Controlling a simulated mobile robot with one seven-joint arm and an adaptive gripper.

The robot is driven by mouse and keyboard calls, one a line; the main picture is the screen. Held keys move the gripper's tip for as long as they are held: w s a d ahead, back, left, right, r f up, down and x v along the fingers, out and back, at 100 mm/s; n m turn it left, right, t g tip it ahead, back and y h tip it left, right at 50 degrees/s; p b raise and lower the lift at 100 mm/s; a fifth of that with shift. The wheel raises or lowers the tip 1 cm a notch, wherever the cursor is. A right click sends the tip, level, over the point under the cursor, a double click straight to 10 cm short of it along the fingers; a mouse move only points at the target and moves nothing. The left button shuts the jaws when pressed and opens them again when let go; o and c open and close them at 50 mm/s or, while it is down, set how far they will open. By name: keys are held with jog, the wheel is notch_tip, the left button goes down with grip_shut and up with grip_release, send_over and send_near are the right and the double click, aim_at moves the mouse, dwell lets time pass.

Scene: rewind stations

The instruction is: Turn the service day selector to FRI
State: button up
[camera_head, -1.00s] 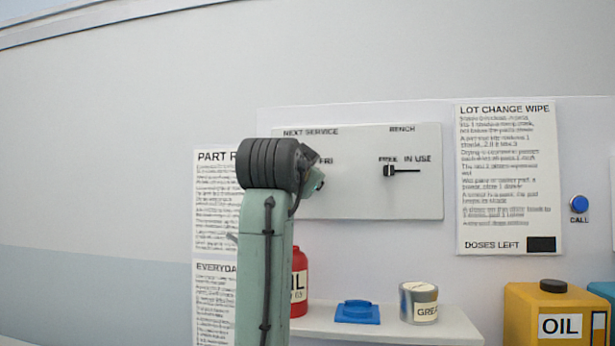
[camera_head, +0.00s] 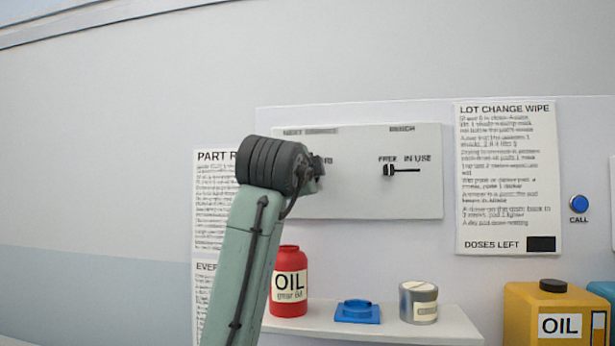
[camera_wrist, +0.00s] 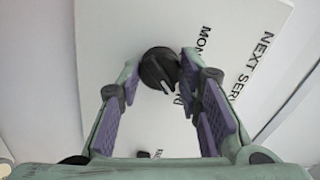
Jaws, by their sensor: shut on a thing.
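The service day selector is a round black knob (camera_wrist: 158,68) with a white pointer line, on a white panel (camera_head: 365,195) headed NEXT SERVICE. In the wrist view the pointer slants toward the lower right of the picture. MON is readable beside the knob; another label next to the finger is partly covered. My gripper (camera_wrist: 160,72) has its purple-padded fingers on both sides of the knob, shut on it. In the head view my arm hides the knob and most of the day labels; only a dark bit of my gripper (camera_head: 317,172) shows.
A BENCH slider (camera_head: 389,170) sits at FREE, right of my gripper. A blue CALL button (camera_head: 579,204) is far right.

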dwell(0.5)
jog(key=o, duration=1.1)
jog(key=shift+o, duration=0.2)
jog(key=shift+s, duration=0.1)
jog(key=s+a, duration=0.2)
jog(key=s, duration=0.9)
jog(key=shift+s, duration=0.3)
jog(key=shift+a, duration=0.1)
